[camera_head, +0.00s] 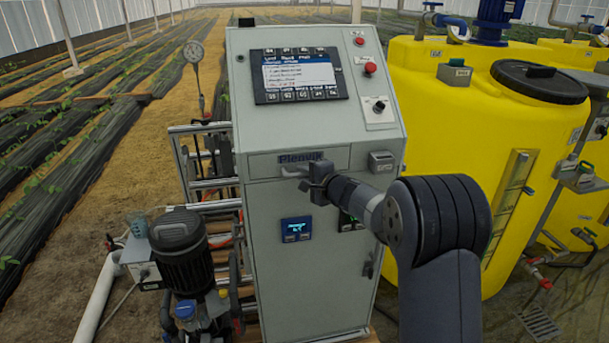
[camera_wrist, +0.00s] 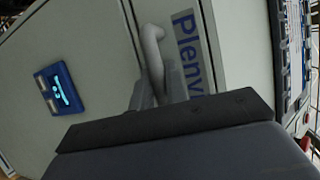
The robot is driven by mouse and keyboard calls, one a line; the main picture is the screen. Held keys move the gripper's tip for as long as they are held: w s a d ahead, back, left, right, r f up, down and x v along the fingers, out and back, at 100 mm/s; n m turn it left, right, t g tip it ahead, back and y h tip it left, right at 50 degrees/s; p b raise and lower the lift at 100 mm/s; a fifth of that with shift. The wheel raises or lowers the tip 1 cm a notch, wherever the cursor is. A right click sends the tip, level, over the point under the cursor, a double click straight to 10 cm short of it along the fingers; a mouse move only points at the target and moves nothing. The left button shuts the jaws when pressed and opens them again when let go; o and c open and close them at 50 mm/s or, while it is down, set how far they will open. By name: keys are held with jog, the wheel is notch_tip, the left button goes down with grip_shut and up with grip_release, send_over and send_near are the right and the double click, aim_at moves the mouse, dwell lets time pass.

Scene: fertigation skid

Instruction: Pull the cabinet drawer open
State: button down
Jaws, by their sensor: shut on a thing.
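The grey control cabinet (camera_head: 265,250) stands upright in the middle of the head view. Its drawer (camera_head: 340,157) is a wide, shallow front below the sloped screen panel, with a "Plenvik" label. The drawer looks about flush with the cabinet, though a small gap is hard to tell. My gripper (camera_head: 308,182) is at the drawer front and shut on the pale bar handle (camera_head: 291,173). In the wrist view the handle (camera_wrist: 152,48) runs down between my gripper's fingers (camera_wrist: 160,88), beside the label on the drawer front (camera_wrist: 235,40). The handle's gripped part is mostly hidden.
A touch screen (camera_head: 299,75) and red buttons sit above the drawer. A small blue display (camera_head: 297,229) is on the door below. A yellow tank (camera_head: 450,130) stands close on the right. A dark pump (camera_head: 180,245) and pipes are at the lower left.

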jog(key=shift+s+f, duration=0.1)
jog(key=shift+s, duration=0.05)
jog(key=s+d+b, duration=0.2)
jog(key=s+b, duration=0.4)
jog(key=s, duration=0.3)
jog(key=s+d+b, duration=0.3)
jog(key=s+b, duration=0.4)
jog(key=s, duration=0.2)
jog(key=shift+s+d, duration=0.2)
jog(key=shift+s, duration=0.05)
jog(key=c, duration=1.4)
grip_release()
jog(key=v, duration=1.1)
jog(key=shift+a, duration=0.1)
